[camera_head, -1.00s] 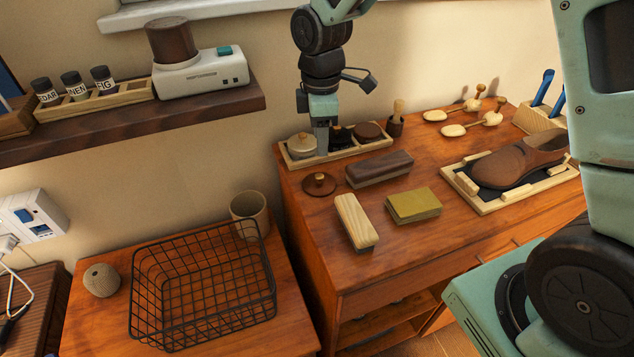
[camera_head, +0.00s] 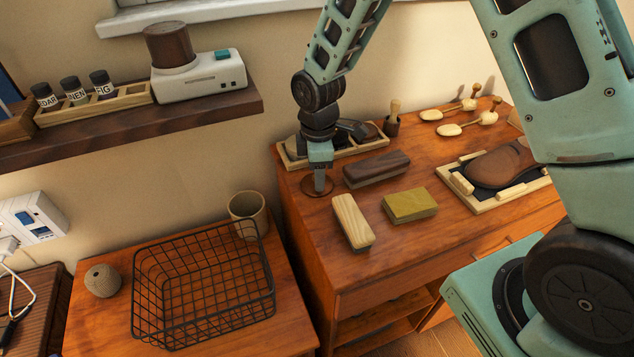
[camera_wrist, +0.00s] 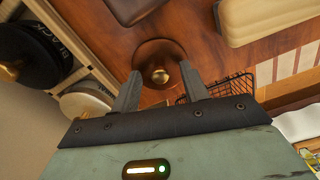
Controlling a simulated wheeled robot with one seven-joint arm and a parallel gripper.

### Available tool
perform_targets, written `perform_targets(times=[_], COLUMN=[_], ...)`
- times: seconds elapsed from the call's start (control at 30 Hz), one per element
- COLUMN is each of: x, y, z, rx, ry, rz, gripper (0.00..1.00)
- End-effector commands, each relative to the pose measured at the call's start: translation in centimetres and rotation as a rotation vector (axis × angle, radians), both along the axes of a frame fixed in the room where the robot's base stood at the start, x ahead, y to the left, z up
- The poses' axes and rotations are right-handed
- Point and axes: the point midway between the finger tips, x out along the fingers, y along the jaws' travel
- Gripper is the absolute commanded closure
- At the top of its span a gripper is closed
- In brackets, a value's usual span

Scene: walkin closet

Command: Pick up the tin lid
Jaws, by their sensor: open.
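The tin lid, a dark brown disc with a small knob, lies flat on the wooden dresser top. In the head view the lid (camera_head: 307,187) is partly hidden by my gripper (camera_head: 319,184), which points down right over it. In the wrist view the lid (camera_wrist: 156,48) shows ahead of my gripper (camera_wrist: 160,73). The fingers are open, one on each side of the brass-coloured knob (camera_wrist: 160,75) as seen from the wrist. I cannot tell how far the fingertips are above the lid, and nothing is held.
A wooden tray (camera_head: 352,154) of tins sits behind the lid. A wire basket (camera_head: 203,285) stands on the lower table at left.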

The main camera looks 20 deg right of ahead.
Motion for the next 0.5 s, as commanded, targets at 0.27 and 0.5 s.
perform_targets(times=[0.27, 0.5], x=[0.02, 0.05], y=[-0.01, 0.01], z=[0.04, 0.27], rx=[0.0, 0.001], ry=[0.0, -0.001], rz=[0.0, 0.0], gripper=[1.0, 1.0])
